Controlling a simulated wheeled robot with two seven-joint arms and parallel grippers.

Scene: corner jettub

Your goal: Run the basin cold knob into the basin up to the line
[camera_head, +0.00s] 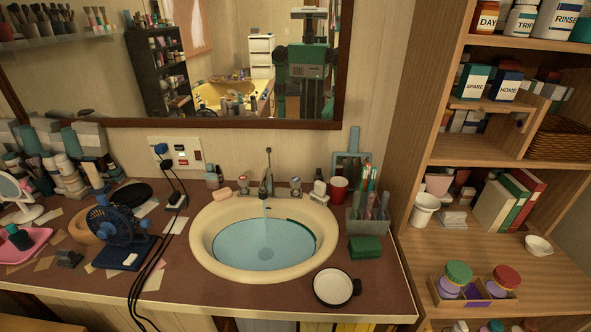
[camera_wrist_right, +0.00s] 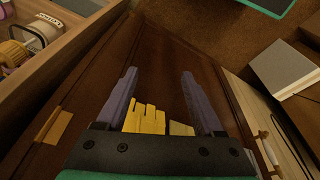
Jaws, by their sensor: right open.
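The basin (camera_head: 204,257) is a cream oval sink set in the brown counter. Bluish water (camera_head: 264,250) covers its floor, and a thin stream runs down from the tap (camera_head: 267,178). A dark green line (camera_head: 300,226) shows on the inner wall at the back right, just above the water's edge. A small knob stands on each side of the tap, the left knob (camera_head: 243,190) and the right knob (camera_head: 295,188); I cannot tell which is cold. My right gripper (camera_wrist_right: 158,74) is open, away from the basin, in the right wrist view. My left gripper is not in view.
A black-rimmed white dish (camera_head: 332,287) stands in front of the basin. A green sponge (camera_head: 365,246), a red cup (camera_head: 338,189) and a brush holder (camera_head: 368,223) stand to its right. A blue fan (camera_head: 118,224) and dark cords are to its left. A shelf unit (camera_head: 425,258) stands at right.

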